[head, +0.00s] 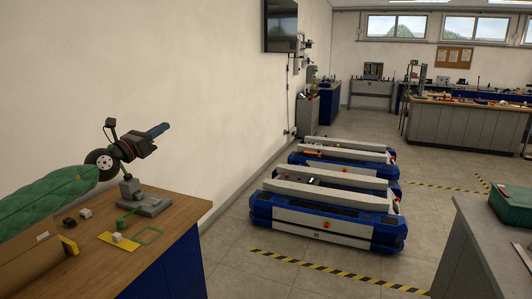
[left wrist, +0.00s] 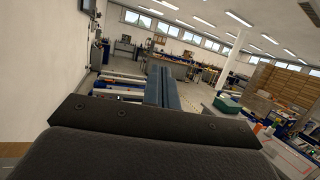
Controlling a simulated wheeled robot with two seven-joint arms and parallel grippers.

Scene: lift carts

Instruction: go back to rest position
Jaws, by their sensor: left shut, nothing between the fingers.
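My left gripper (head: 160,130) is at the left of the head view, at the end of my green-sleeved arm. It is raised above the wooden bench, apart from everything on it. In the left wrist view its two fingers (left wrist: 163,88) lie together, shut and empty, pointing out into the room. My right gripper is not in view. Several low blue and white lift carts stand in a row on the floor, the nearest cart (head: 325,222) beyond the bench.
The wooden bench (head: 178,207) holds a grey device (head: 148,205), a yellow plate (head: 118,243), a green frame (head: 150,236) and small blocks. A plain wall runs close on the left. A grey cabinet (head: 490,240) with a green box (head: 514,208) stands at right. Floor between is clear.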

